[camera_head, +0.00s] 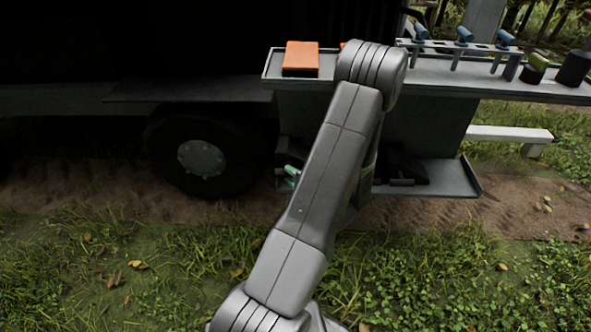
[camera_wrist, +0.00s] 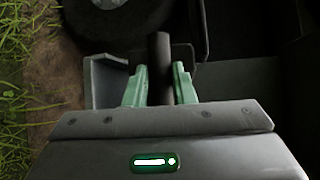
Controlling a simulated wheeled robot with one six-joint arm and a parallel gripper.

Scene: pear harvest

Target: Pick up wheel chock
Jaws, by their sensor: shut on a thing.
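My gripper (camera_wrist: 160,70) has two pale green fingers, one on each side of a dark upright bar (camera_wrist: 160,50) in the wrist view. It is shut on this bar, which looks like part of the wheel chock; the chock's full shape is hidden. In the head view a green fingertip (camera_head: 291,171) shows left of my arm, low by the lower shelf (camera_head: 455,187). My arm hides most of the gripper and the held thing there.
A vehicle wheel (camera_head: 203,158) stands left of the gripper. The upper shelf (camera_head: 440,72) carries an orange box (camera_head: 301,57) and several blue-handled tools. Dark items (camera_head: 405,168) lie on the lower shelf, right of my arm. Open grass lies in front.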

